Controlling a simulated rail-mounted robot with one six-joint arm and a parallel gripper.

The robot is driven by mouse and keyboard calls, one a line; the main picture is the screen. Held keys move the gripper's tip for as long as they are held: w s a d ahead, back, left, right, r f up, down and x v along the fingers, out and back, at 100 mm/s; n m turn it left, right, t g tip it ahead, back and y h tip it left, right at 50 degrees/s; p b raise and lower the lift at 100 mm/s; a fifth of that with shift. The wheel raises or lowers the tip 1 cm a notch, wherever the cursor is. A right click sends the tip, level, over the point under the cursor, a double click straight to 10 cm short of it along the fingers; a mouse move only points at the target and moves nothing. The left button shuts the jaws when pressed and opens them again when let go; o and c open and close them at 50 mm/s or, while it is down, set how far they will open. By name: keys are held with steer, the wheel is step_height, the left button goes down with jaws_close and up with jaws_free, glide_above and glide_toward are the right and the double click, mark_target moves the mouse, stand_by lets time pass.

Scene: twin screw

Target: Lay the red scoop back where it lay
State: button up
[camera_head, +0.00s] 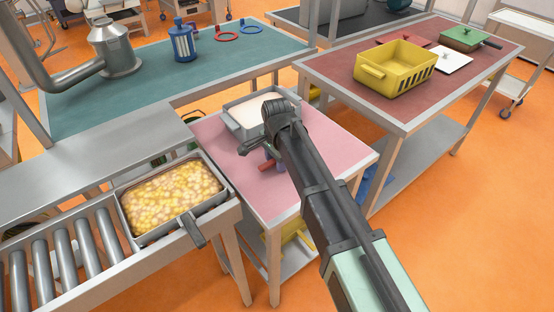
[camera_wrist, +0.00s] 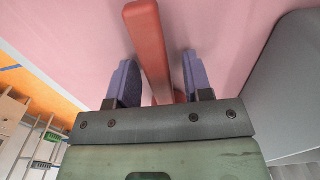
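The red scoop shows as a straight red bar, likely its handle, in the wrist view (camera_wrist: 150,45); its lower end passes behind my gripper body. In the head view a short red piece of the scoop (camera_head: 265,166) shows at my fingertips, over the pink table top (camera_head: 325,150). My gripper (camera_wrist: 160,75) has its two purple fingers on either side of the bar, with a visible gap on each side. In the head view my gripper (camera_head: 271,154) is low over the pink table, partly hidden by my wrist. The scoop's bowl is hidden.
A grey tray of white stuff (camera_head: 238,123) stands just behind my gripper. A tray of yellowish pieces (camera_head: 141,238) is on the roller conveyor (camera_head: 60,262) at left. A yellow crate (camera_head: 393,77) stands on the reddish table at right. The pink table's front part is clear.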

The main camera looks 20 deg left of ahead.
step_height(320, 180, up, 12)
steer(key=p, duration=1.2)
steer(key=shift+r, duration=0.2)
steer(key=s+d+n, duration=0.2)
steer(key=s+d, duration=0.1)
steer(key=d, duration=1)
steer(key=s+d+n, duration=0.2)
steer(key=d, duration=1.2)
steer(key=s+d+n, duration=0.2)
steer(key=s+d, duration=0.1)
steer(key=d, duration=1.1)
steer(key=shift+s, duration=0.3)
